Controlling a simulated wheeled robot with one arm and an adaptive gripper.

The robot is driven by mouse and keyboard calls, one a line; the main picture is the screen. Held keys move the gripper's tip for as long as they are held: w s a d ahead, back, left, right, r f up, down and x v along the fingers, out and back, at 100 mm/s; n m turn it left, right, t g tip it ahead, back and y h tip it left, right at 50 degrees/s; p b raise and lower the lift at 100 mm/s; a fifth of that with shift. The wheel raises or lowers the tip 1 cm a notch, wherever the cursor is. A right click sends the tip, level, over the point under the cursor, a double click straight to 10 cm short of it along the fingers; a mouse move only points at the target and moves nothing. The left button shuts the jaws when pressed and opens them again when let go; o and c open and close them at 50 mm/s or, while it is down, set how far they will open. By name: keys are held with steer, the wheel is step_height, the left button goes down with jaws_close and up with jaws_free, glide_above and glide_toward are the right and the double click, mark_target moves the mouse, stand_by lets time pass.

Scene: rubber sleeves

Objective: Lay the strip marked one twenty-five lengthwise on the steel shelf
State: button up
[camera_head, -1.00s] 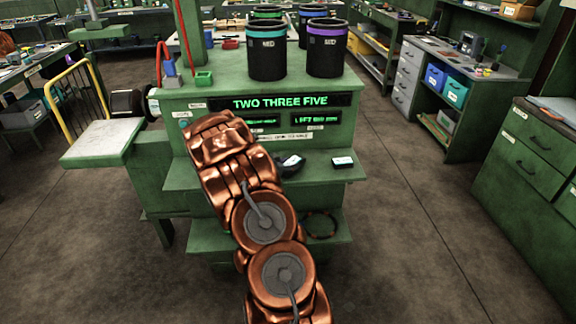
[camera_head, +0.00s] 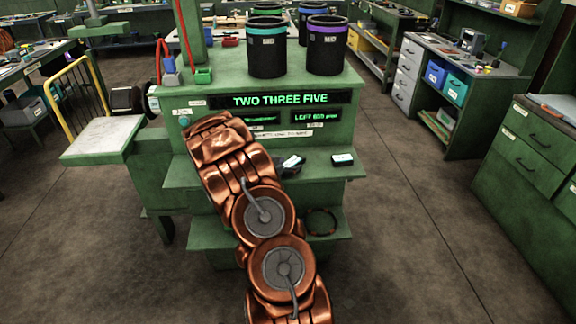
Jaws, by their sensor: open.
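My copper-coloured arm rises from the bottom of the view and leans left across the front of a green machine stand (camera_head: 220,90). Its far end is against the stand's front panel in the picture. I cannot make out my gripper; the arm hides what lies behind it. I cannot pick out a strip marked one twenty-five. No shelf here is clearly steel; the stand has a green upper ledge (camera_head: 325,173) and a green lower ledge (camera_head: 335,230). A small dark item with a white face (camera_head: 293,162) lies on the upper ledge, partly behind the arm.
Several black cylinders with coloured rims (camera_head: 267,56) stand on the stand. A small device (camera_head: 343,159) lies on the upper ledge and a dark ring (camera_head: 321,222) on the lower one. A pale side platform (camera_head: 103,138) juts left. Floor at right is clear.

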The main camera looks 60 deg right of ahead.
steer(key=shift+r, duration=0.2)
steer(key=b+v, duration=0.2)
steer(key=v, duration=1)
steer(key=shift+b, duration=0.3)
